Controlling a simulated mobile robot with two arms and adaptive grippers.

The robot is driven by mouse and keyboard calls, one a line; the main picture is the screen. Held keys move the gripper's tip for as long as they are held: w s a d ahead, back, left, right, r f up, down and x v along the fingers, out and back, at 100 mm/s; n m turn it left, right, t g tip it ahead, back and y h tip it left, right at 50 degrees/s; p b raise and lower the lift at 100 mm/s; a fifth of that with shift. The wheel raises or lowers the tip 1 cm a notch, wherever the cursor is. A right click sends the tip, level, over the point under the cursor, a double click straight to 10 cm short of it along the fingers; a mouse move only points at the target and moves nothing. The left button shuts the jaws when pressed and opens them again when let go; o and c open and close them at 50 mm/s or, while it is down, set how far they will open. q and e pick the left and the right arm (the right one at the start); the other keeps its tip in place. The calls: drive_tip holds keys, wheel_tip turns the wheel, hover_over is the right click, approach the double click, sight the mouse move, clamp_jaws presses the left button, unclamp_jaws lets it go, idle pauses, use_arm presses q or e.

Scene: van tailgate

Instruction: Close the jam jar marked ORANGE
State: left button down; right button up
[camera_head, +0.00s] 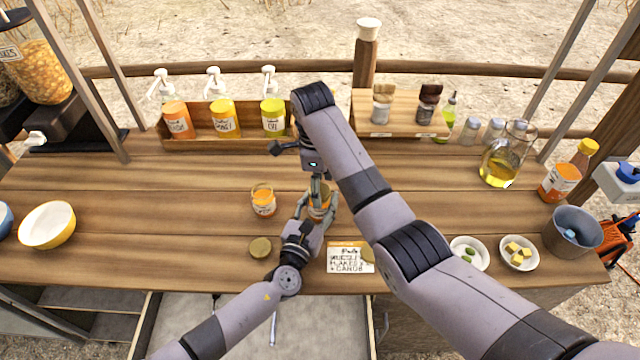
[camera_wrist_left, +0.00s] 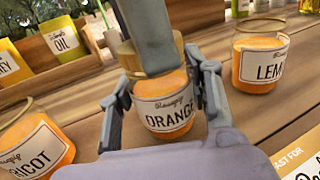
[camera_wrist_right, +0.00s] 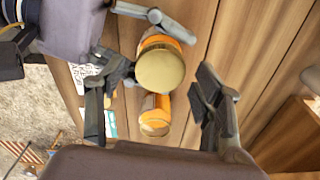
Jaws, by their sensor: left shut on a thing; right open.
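The ORANGE jar (camera_wrist_left: 167,103) stands on the counter, held by my left gripper (camera_head: 318,210) with a finger on each side. A gold lid (camera_wrist_right: 160,68) covers its mouth; I cannot tell how tightly it sits. In the left wrist view a grey finger hides part of this lid (camera_wrist_left: 127,58). My right gripper (camera_head: 315,180) is above the jar, pointing down. Its fingers are apart and empty in the right wrist view (camera_wrist_right: 157,108), with the lid near the gap between them.
An uncovered apricot jar (camera_head: 263,202) stands left of the ORANGE jar. The LEMON jar (camera_wrist_left: 262,65) stands right, hidden by my right arm in the head view. Loose gold lids (camera_head: 260,247) (camera_head: 368,256) lie in front, one by the recipe card (camera_head: 345,262). Bottle rack (camera_head: 224,120) behind.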

drive_tip(key=shift+r, duration=0.1)
drive_tip(key=shift+r, duration=2.15)
drive_tip(key=shift+c, duration=0.4)
